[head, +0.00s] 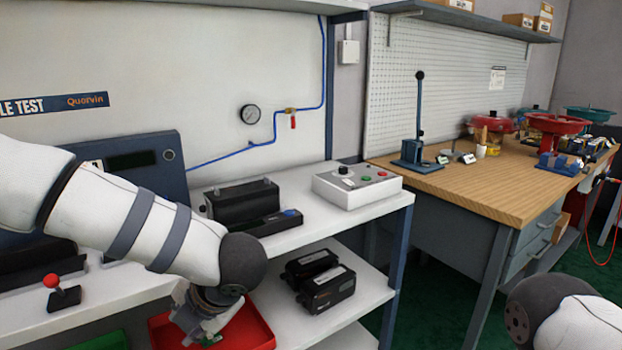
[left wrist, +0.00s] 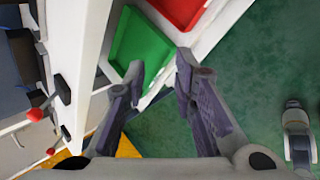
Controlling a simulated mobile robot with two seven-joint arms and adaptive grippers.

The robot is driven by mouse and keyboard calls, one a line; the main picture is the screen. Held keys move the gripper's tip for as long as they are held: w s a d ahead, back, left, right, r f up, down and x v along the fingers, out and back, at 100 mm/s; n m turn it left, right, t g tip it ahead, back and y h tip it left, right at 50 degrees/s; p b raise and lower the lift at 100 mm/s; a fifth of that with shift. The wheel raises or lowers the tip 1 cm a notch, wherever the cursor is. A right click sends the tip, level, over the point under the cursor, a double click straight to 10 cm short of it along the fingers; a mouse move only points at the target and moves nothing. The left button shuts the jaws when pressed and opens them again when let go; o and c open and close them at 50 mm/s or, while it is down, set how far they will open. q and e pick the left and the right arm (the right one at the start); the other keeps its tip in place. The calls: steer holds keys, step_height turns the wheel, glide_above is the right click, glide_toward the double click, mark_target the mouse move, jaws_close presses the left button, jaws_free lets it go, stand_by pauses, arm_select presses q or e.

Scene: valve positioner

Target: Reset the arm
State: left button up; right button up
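My left arm comes in from the left in the head view. Its gripper (head: 198,324) points down at the front of the white bench, in front of the red tray. In the left wrist view the two fingers of this gripper (left wrist: 157,80) are spread wide with nothing between them. A green tray (left wrist: 140,45) and a red tray (left wrist: 183,8) show beyond the fingertips. Part of my right arm shows at the lower right of the head view, but its gripper is out of frame.
The red tray (head: 262,333) is at the lower shelf of the white bench (head: 330,225). A control box (head: 357,186), a black device (head: 243,204) and a red-knobbed lever (head: 62,293) stand on the bench top. A wooden workbench (head: 480,190) is at right. Green floor lies between.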

arm_select(q)
steer(key=s+f+m+t+h, duration=0.1)
steer(key=s+f+m+h, duration=0.1)
steer(key=s+f+m, duration=0.65)
steer(key=s+f+m+h, duration=0.1)
steer(key=s+f+m, duration=0.4)
steer(key=f+m, duration=0.5)
steer(key=s+a+f+m+g+h, duration=0.1)
steer(key=s+m, duration=0.5)
steer(key=s, duration=0.8)
steer(key=s+a+f+m+g+h, duration=0.1)
steer(key=s+m+g, duration=0.5)
steer(key=s, duration=0.7)
step_height(320, 180, down, 2)
steer(key=shift+s+a+f+g+h, duration=0.15)
steer(key=shift+s+f+g+h, duration=0.15)
steer(key=shift+h, duration=0.4)
steer(key=shift+w, duration=0.1)
